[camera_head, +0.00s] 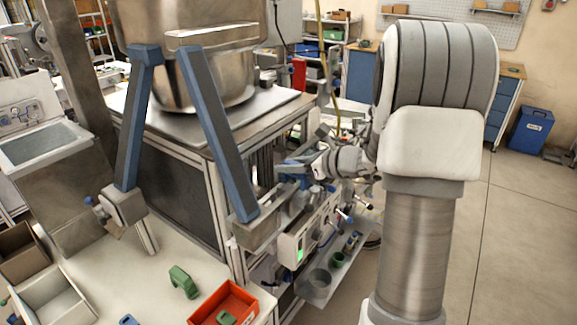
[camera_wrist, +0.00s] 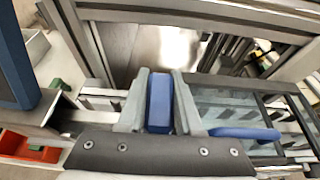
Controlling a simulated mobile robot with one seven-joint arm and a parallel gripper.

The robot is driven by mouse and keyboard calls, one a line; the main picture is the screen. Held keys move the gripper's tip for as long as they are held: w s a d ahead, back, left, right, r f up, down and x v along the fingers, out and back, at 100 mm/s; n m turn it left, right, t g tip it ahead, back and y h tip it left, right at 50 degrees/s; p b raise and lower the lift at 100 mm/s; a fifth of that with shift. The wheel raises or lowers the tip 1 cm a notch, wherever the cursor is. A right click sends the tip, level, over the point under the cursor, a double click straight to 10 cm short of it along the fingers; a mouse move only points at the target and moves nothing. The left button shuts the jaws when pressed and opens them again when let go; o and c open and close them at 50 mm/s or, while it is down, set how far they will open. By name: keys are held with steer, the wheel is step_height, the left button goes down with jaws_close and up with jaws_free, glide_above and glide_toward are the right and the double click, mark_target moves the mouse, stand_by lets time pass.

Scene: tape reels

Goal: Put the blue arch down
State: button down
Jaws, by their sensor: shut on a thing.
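My gripper (camera_wrist: 160,88) is shut on the blue arch (camera_wrist: 159,104), which stands between the two grey fingers in the wrist view. Only one face of the arch shows there, so its arch shape is hidden. In the head view my gripper (camera_head: 305,166) is right of centre, beside the metal machine frame, and the held arch is small and hard to make out. A green arch (camera_head: 183,282) stands on the pale table (camera_head: 150,290), well to the lower left of my gripper.
A red tray (camera_head: 250,297) with a green piece in it stands at the table's front right. Another blue piece (camera_head: 128,320) lies at the bottom edge. Open bins (camera_head: 82,311) stand at the left. The machine frame (camera_head: 215,175) rises between my gripper and the table's back.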

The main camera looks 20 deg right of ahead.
steer(key=shift+f, duration=0.25)
steer(key=shift+f+b, duration=0.5)
steer(key=shift+b, duration=0.15)
steer(key=shift+s, duration=0.1)
steer(key=c, duration=0.6)
jaws_free()
steer(key=shift+s+f, duration=0.1)
steer(key=shift+d, duration=0.1)
steer(key=shift+r+p, duration=0.3)
steer(key=shift+p, duration=0.1)
steer(key=v, duration=1.2)
steer(key=shift+r, duration=0.35)
